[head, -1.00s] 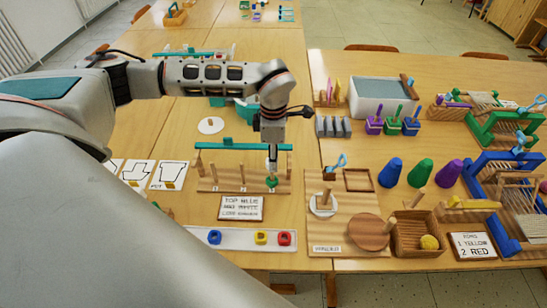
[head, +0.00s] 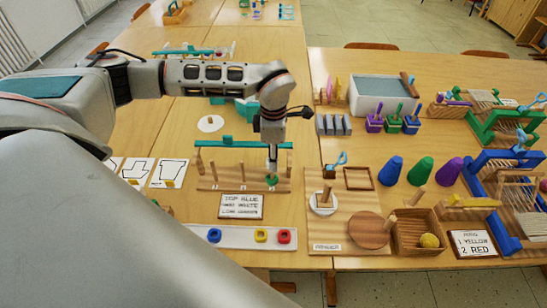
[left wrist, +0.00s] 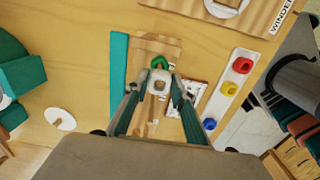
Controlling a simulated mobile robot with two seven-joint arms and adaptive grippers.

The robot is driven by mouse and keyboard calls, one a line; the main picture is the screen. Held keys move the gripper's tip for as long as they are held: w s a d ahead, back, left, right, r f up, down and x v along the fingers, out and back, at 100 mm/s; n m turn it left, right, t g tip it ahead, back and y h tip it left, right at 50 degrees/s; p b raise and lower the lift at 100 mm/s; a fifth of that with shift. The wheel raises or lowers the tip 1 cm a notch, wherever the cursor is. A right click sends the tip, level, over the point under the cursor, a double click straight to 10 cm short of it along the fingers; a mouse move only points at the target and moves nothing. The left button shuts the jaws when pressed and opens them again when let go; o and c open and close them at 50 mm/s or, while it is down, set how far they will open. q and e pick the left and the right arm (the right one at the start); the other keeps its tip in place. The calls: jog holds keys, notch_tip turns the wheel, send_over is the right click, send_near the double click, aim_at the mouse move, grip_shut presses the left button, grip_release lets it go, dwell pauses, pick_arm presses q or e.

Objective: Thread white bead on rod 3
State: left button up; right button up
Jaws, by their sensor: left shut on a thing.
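The wooden rod stand (head: 228,186) has three numbered places; rod 3 is at its right end. A green bead (head: 271,181) sits low at rod 3 and also shows in the left wrist view (left wrist: 159,62). My left gripper (head: 272,163) points down right above the green bead. It is shut on the white bead (left wrist: 160,78), which lies between the fingers in the left wrist view. The gripper hides rod 3's upper part, so I cannot tell whether the white bead is around the rod. My right gripper is not in view.
A white tray (head: 236,242) in front holds blue (head: 214,235), yellow (head: 261,235) and red (head: 284,236) beads. A teal bar (head: 220,144) runs behind the stand. A card (head: 241,206) stands before it. A board with a disc (head: 369,230) is to the right.

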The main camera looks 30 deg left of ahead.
pick_arm(q)
jog(key=o, duration=0.8)
notch_tip(320, 180, up, 12)
dwell(0.8)
